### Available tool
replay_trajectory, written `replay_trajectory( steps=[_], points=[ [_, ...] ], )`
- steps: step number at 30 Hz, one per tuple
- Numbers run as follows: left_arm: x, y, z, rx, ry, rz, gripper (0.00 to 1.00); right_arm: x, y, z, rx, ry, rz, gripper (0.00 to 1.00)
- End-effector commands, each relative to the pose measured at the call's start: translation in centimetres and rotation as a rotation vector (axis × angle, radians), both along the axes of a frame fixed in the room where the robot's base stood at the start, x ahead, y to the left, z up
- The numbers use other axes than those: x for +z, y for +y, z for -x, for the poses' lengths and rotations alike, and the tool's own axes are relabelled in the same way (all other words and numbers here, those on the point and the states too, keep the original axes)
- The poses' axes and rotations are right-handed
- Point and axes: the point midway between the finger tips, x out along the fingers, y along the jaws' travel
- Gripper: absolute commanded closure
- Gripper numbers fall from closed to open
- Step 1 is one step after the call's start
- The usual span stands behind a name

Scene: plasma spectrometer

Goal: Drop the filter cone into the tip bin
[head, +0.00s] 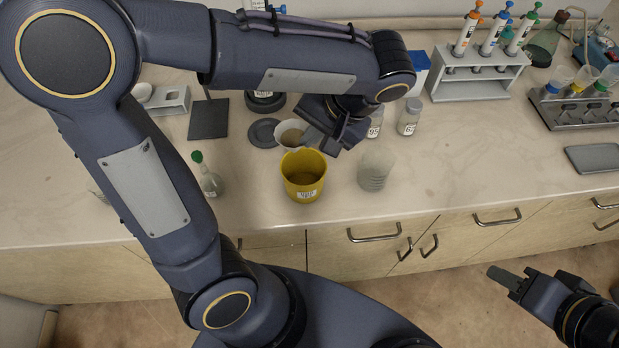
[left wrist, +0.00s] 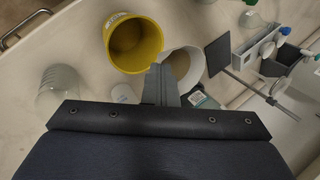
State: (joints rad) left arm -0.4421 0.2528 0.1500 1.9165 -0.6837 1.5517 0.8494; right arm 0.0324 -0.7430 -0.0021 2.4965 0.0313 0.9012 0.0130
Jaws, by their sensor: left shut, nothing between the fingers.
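The tip bin appears to be the yellow bucket (head: 303,188) near the counter's front; its open mouth faces me in the left wrist view (left wrist: 135,45). A pale round vessel with a tan inside (head: 291,135) stands just behind it and also shows in the left wrist view (left wrist: 188,62). I cannot tell whether this is the filter cone itself or a holder with the cone in it. My left gripper (head: 308,140) is shut and empty, by the pale vessel's right side, partly covering it. My right gripper (head: 505,279) hangs in front of the counter, away from these things.
A clear beaker (head: 376,171) stands right of the bin, and a green-stoppered flask (head: 207,180) to its left. Small labelled bottles (head: 409,117) stand behind. A dark flat plate (head: 208,119) lies at the back left.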

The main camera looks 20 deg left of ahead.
Motion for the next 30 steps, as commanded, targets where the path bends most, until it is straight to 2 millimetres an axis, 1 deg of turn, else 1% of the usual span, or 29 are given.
replay_trajectory(
  steps=[15, 19, 26, 29, 30],
  points=[
    [-5.5, 0.0, 0.0, 0.000, 0.000, 0.000, 1.00, -4.6, 0.0, 0.0, 0.000, 0.000, 0.000, 0.64],
    [-5.9, 0.0, 0.0, 0.000, 0.000, 0.000, 1.00, -4.9, 0.0, 0.0, 0.000, 0.000, 0.000, 0.64],
    [-5.8, 0.0, 0.0, 0.000, 0.000, 0.000, 1.00, -4.8, 0.0, 0.0, 0.000, 0.000, 0.000, 0.64],
    [-5.8, 0.0, 0.0, 0.000, 0.000, 0.001, 0.89, -4.8, 0.0, 0.0, 0.000, 0.000, 0.000, 0.64],
    [-5.8, 0.0, 0.0, 0.000, 0.000, 0.001, 0.84, -4.8, 0.0, 0.0, 0.000, 0.000, 0.000, 0.64]
  ],
)
